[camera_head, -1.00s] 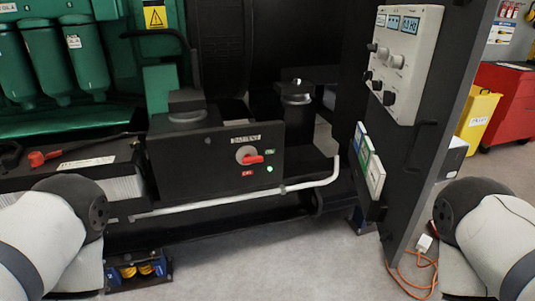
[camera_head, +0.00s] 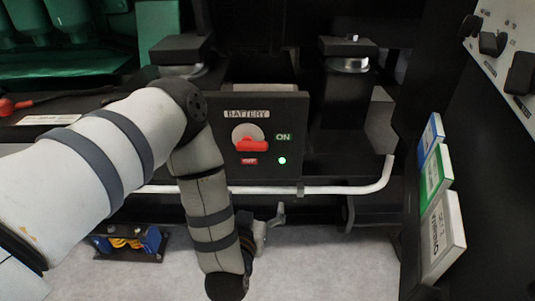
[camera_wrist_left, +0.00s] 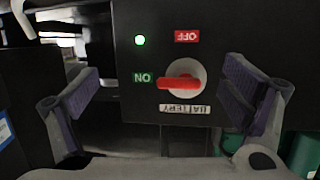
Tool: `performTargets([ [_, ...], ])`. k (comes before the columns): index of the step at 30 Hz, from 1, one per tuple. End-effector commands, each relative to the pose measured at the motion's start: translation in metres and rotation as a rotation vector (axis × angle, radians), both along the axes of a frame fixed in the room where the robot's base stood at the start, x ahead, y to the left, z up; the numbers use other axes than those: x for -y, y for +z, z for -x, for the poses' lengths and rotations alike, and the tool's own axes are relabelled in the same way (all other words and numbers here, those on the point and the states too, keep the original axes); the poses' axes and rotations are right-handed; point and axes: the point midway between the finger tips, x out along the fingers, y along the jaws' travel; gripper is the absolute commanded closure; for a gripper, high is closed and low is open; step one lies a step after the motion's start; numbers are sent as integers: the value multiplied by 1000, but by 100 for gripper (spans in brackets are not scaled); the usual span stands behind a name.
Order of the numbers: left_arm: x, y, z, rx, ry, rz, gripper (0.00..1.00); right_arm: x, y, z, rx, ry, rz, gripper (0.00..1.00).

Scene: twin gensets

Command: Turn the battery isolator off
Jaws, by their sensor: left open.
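The battery isolator is a red handle (camera_head: 252,145) on a pale round plate, set in a black panel (camera_head: 222,118) labelled BATTERY. The handle lies horizontal, its tip towards the green ON label (camera_head: 283,137); the red OFF label (camera_head: 249,161) is below. A green lamp (camera_head: 282,160) is lit. My left gripper (camera_head: 268,230) is below the panel, partly hidden by my wrist. In the left wrist view, which is upside down, the open left gripper (camera_wrist_left: 163,103) has its fingers apart on either side of the red handle (camera_wrist_left: 179,83), not touching it. My right gripper is out of view.
A white rail (camera_head: 345,190) runs below the panel. A black post with a metal collar (camera_head: 350,64) stands to the right. The open door with colored label plates (camera_head: 436,180) bounds the right side. A blue unit with yellow parts (camera_head: 127,243) sits low at left.

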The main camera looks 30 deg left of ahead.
Motion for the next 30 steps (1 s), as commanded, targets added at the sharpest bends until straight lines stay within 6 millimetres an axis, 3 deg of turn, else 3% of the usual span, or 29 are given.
performTargets([
  [1, -14, 11, -15, 99, 63, -43, 7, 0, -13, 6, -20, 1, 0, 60],
  [3, -27, 38, -27, 207, 125, -90, 7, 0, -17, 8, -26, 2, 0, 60],
  [6, -37, 55, -36, 262, 160, -115, 7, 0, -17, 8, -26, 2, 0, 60],
  [19, -86, 56, -117, 260, 156, -114, 7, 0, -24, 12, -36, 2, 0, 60],
  [24, -95, 56, -132, 257, 153, -112, 7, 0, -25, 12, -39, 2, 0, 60],
  [30, -96, 57, -134, 258, 153, -113, 7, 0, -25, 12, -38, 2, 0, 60],
])
